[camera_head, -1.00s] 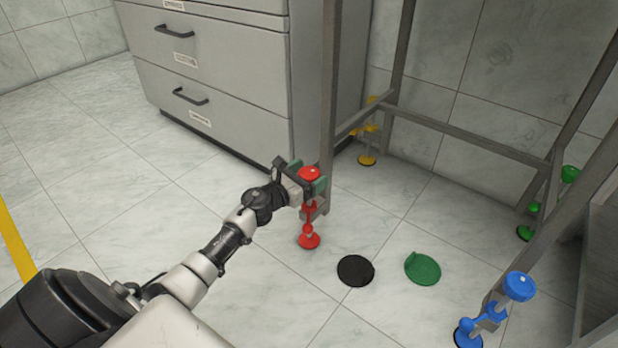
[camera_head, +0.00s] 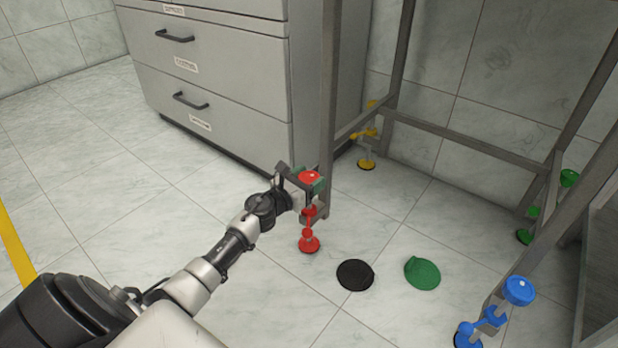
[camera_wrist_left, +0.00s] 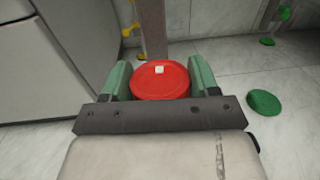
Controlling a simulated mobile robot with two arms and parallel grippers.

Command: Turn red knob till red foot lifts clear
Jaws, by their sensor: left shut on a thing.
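The red knob (camera_head: 309,177) sits at the top of the red leveling foot by the near left leg of the metal frame. My left gripper (camera_head: 307,181) is shut on it, with the green finger pads on both sides of the knob. In the left wrist view the round red knob (camera_wrist_left: 160,80), with a small white mark near its far edge, lies between the two pads. The red foot (camera_head: 309,244) is below, at the floor; whether it touches cannot be told. My right gripper is not in view.
The metal frame (camera_head: 327,100) also has blue (camera_head: 519,291), green (camera_head: 569,178) and yellow (camera_head: 366,164) feet. A black disc (camera_head: 355,275) and a green disc (camera_head: 422,272) lie on the floor. A grey drawer cabinet (camera_head: 215,75) stands behind my arm. The floor at left is open.

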